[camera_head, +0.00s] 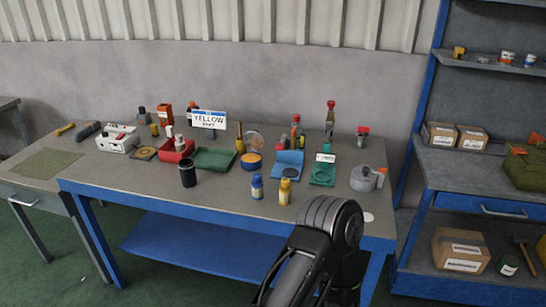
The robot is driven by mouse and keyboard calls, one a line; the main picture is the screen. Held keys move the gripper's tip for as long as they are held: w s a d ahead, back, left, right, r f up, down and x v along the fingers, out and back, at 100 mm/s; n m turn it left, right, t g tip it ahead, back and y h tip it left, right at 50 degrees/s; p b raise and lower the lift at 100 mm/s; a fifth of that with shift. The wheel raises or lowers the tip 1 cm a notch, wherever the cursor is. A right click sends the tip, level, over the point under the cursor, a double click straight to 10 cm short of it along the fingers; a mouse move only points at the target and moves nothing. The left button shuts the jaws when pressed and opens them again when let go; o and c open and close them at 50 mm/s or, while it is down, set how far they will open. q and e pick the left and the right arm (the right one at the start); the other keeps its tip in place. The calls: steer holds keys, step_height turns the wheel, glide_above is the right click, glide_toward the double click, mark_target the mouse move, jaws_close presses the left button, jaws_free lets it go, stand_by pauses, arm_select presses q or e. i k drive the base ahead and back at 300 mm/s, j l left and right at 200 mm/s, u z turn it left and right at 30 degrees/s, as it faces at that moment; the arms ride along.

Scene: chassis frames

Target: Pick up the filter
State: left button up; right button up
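No object on the workbench (130,190) is clearly marked as a filter, and I cannot tell which one it is. A black open-topped cylinder (188,175) stands upright near the bench's front left. A short blue and yellow round can (251,162) stands near the middle. A blue bottle (257,187) and a yellow bottle (284,192) stand near the front edge. A grey rounded vessel (363,179) stands at the right end. One of my dark arm links reaches up at the lower right, in front of the bench. Neither gripper is in view.
A blue shelf unit with cardboard boxes (461,251) stands to the right. The bench's front left is mostly clear.

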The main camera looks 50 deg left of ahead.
mark_target(285, 189)
steer(key=u, duration=1.85)
